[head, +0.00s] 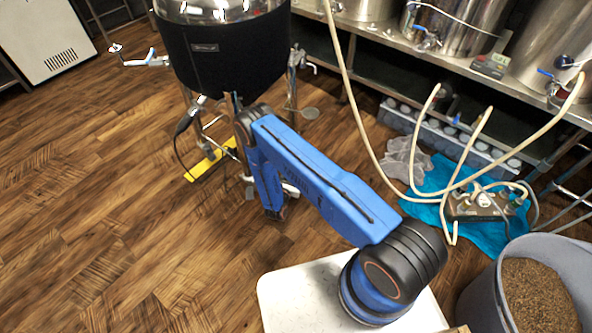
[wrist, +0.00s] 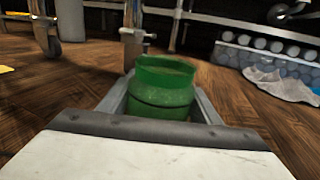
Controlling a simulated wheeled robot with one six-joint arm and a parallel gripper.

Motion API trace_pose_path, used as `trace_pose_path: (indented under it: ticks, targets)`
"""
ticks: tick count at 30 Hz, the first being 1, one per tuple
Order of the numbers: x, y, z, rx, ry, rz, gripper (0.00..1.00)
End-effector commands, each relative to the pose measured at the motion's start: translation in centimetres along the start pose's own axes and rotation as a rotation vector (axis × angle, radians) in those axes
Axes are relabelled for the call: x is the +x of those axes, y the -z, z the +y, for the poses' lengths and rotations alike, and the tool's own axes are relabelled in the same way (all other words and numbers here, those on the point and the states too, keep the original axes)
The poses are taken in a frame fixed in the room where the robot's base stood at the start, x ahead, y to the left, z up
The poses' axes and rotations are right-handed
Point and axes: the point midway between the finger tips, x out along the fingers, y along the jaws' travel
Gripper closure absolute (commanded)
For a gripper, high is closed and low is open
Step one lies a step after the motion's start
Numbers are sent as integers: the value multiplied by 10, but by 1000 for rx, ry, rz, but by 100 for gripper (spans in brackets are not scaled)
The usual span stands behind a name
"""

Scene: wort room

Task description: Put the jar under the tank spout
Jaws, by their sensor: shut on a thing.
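A green jar (wrist: 163,88) stands upright between the grey fingers of my gripper (wrist: 165,97) in the wrist view. The fingers are shut on its sides. In the head view my arm hides the jar. The tank (head: 228,55), dark-wrapped with a shiny steel top, stands on legs beyond my arm. A small tap (wrist: 138,36) shows behind the jar in the wrist view. I cannot tell which spout it is.
A yellow object (head: 209,163) lies on the floor by the tank legs. At right are a blue sheet (head: 433,212) with hoses and a pump, a crate of bottles (head: 440,133) and a grain bucket (head: 500,290). The wooden floor at left is clear.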

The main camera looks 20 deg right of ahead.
Motion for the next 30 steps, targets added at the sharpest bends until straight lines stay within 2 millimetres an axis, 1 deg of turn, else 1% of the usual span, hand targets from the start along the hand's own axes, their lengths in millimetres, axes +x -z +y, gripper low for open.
trace_pose_path:
  ticks: [2,3,4,5,13,16,20,30]
  targets:
    - [0,2,0,0,0,0,74]
    - [0,2,0,0,0,0,33]
    - [0,2,0,0,0,0,26]
    - [0,2,0,0,0,0,24]
    - [0,1,0,0,0,0,24]
    - [0,-2,0,0,0,0,24]
    - [-16,-1,1,-1,-4,2,24]
    - [-76,-1,1,-1,-3,0,24]
